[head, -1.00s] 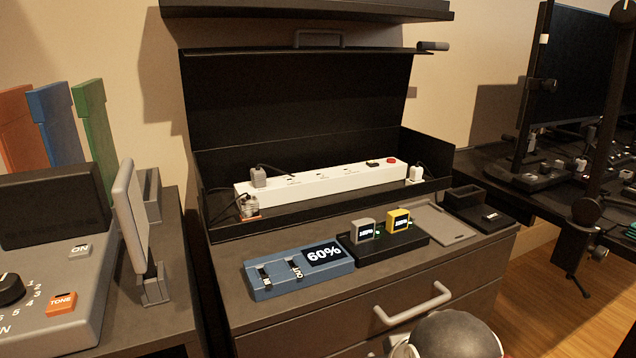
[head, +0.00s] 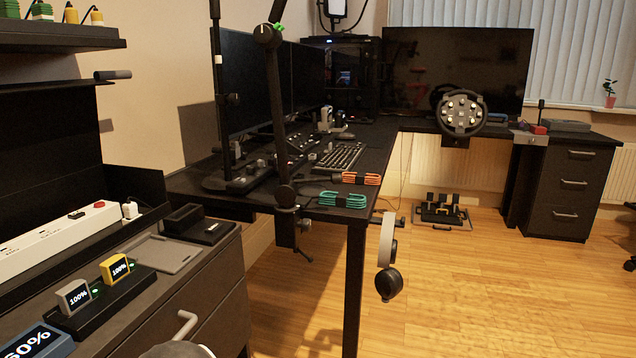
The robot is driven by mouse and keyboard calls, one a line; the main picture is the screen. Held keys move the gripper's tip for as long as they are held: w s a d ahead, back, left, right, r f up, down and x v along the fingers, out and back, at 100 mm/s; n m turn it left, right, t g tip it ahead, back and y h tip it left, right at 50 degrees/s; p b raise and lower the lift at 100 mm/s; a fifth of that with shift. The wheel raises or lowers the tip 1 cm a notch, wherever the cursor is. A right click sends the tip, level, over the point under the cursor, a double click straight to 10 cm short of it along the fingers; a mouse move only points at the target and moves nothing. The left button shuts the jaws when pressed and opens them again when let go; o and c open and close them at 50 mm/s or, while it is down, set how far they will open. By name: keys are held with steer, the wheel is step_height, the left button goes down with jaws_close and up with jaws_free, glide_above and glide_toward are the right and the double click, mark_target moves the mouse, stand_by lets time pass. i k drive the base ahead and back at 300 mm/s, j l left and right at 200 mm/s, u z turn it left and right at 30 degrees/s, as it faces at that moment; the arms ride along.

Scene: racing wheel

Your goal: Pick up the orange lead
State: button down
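The orange lead (head: 361,179) is a coiled bundle with dark bands. My gripper is not in view.
A dark boom arm (head: 281,120) is clamped at the desk's near edge. Headphones (head: 387,257) hang off the desk's right side. A drawer cabinet with a white power strip (head: 60,240) stands at left. Wooden floor (head: 470,290) is open at right.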

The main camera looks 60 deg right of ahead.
mark_target(356, 178)
steer(key=z, duration=2.15)
